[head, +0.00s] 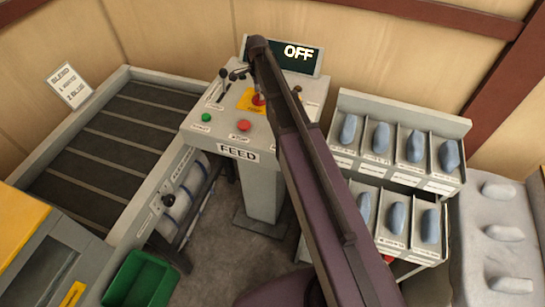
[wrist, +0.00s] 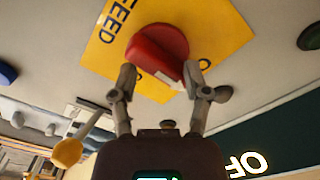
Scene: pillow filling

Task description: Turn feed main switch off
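The feed main switch is a red rotary knob (wrist: 158,50) on a yellow plate (wrist: 110,38) in the wrist view. The console display (head: 298,54) is lit and reads OFF.
A black-balled lever (head: 223,73), a green button (head: 206,117) and a red button (head: 243,126) share the console top. A slatted conveyor (head: 110,140) stands left. Bins of grey-blue pieces (head: 415,146) stand right, and a green crate (head: 140,280) sits at front left.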

